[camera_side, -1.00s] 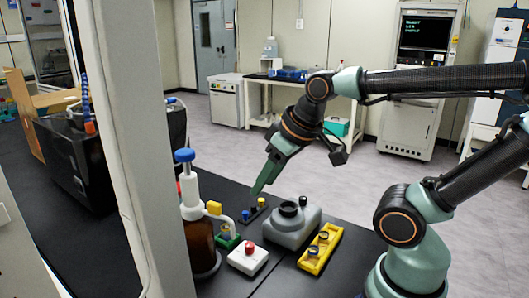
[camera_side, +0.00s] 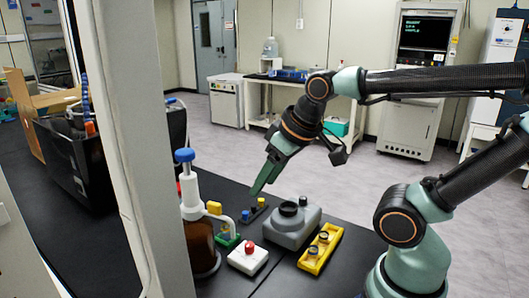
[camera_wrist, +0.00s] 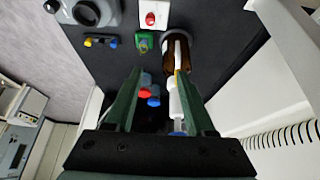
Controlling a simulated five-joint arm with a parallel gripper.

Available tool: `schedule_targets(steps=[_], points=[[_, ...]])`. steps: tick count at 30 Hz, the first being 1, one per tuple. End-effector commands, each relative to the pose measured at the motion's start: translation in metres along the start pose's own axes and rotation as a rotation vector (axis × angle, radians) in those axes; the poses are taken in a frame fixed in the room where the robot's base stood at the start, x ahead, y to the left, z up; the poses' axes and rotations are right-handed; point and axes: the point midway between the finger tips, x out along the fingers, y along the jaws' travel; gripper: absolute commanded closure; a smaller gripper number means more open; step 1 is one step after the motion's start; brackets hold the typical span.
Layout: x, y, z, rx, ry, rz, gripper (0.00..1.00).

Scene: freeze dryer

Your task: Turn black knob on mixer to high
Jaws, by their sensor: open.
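The mixer (camera_side: 292,232) is a grey box with a round black top on the table, to the right of and below my gripper in the side view. In the wrist view the mixer (camera_wrist: 112,10) is cut off at the upper left. A small black knob (camera_wrist: 52,6) shows beside its round top; in the side view I cannot clearly tell the knob's setting. My gripper (camera_side: 258,190) is open and points down, apart from the mixer. In the wrist view my gripper (camera_wrist: 159,80) has its two green fingers spread, with nothing held.
A brown bottle (camera_side: 201,245) with a white, blue-topped dispenser stands left of the mixer. A white box with a red button (camera_side: 248,257), a yellow block with knobs (camera_side: 321,250) and a small green block (camera_side: 228,243) are nearby. A pale upright post (camera_side: 140,150) stands at left.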

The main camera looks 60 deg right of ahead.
Motion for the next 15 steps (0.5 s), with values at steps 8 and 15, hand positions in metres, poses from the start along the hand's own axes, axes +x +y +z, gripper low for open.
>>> schedule_targets(steps=[8,15], points=[[0.006,0.035,-0.015,-0.135,-0.089,0.039,0.38],[0.025,0.112,-0.032,-0.409,-0.27,0.026,0.38]])
